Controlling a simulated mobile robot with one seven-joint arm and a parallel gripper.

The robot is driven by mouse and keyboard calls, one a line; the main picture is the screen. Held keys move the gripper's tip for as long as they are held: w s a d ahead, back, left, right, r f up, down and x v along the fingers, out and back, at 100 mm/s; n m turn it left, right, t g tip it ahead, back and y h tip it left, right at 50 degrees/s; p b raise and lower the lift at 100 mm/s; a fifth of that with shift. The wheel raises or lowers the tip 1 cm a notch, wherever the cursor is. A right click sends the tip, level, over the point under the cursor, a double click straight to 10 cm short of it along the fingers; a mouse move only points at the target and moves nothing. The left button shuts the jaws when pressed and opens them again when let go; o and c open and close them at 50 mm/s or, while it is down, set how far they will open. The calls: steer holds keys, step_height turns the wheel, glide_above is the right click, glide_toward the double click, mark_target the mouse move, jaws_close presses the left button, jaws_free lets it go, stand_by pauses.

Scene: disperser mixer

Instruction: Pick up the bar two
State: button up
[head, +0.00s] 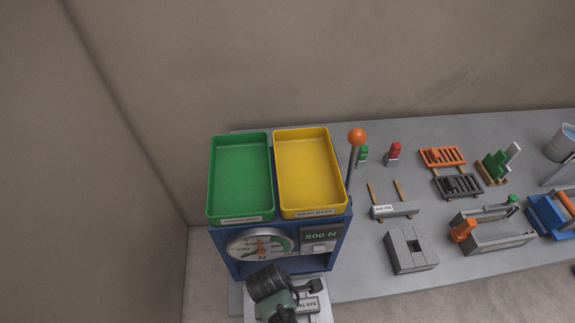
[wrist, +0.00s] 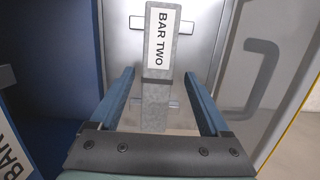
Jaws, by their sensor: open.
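Bar two is a grey metal bar with a white "BAR TWO" label (wrist: 159,38). In the wrist view it runs from the top centre down between my fingers. My gripper (wrist: 158,76) is open, with one blue finger on each side of the bar and gaps between them and it. I cannot tell how far the fingertips are above or below the bar's height. In the head view my dark wrist hides most of this spot at the bottom. Part of a "BAR TW" label (head: 308,305) shows beside it.
The blue press (head: 222,248) with a dial stands just behind my wrist, carrying a green tray (head: 240,170) and a yellow tray (head: 308,170). Another labelled bar (head: 396,210), a grey block (head: 410,250) and several tools lie farther right on the grey table (head: 345,262).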

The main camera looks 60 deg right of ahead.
jaws_close()
stand_by(0.3)
steer(key=shift+r, duration=0.15)
